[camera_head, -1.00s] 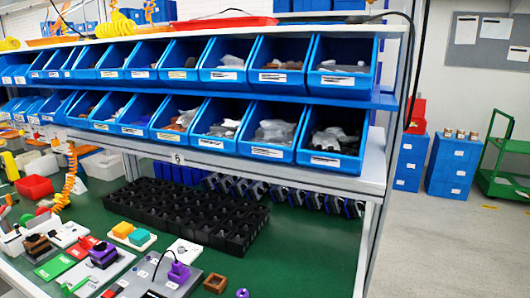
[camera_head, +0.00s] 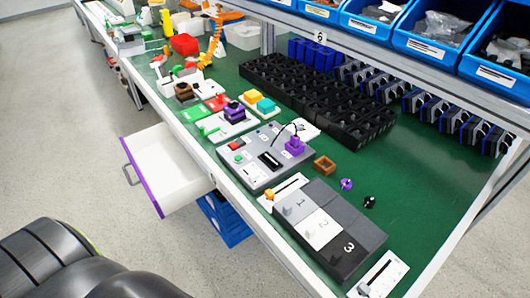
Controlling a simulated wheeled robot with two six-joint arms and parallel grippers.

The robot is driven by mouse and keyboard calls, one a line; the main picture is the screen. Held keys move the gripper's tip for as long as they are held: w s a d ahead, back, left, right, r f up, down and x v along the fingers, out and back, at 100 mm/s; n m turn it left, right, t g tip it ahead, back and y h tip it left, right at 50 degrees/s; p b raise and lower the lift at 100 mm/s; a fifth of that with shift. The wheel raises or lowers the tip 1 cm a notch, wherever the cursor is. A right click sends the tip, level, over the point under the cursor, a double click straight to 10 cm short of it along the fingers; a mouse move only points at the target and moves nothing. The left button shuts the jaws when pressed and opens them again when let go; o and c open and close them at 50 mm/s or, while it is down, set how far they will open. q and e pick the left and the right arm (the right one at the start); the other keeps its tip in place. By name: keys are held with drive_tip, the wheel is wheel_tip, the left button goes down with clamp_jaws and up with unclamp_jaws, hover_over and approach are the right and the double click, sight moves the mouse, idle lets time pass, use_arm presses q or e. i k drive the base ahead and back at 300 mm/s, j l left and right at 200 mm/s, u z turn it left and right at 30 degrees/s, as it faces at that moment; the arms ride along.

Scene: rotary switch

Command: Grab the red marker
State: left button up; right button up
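I cannot make out a red marker in the head view. None is clearly a marker. Neither gripper is in view; a dark rounded part of my own body fills the bottom left corner.
A white drawer (camera_head: 168,172) with a purple front edge juts out from the bench, looking empty. A box numbered 1, 2, 3 (camera_head: 322,228) stands near the front edge. Black bins (camera_head: 320,100) and blue shelf bins (camera_head: 425,38) line the back. Grey floor at left is free.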

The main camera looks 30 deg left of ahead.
sight(219, 96)
drive_tip(key=u, duration=1.3)
drive_tip(key=z, duration=0.25)
drive_tip(key=i+j+z, duration=0.15)
drive_tip(key=j+z, duration=0.25)
drive_tip(key=i+j+z, duration=0.15)
drive_tip(key=z, duration=0.25)
drive_tip(key=j+z, duration=0.35)
drive_tip(key=j, duration=0.15)
drive_tip(key=j+z, duration=0.4)
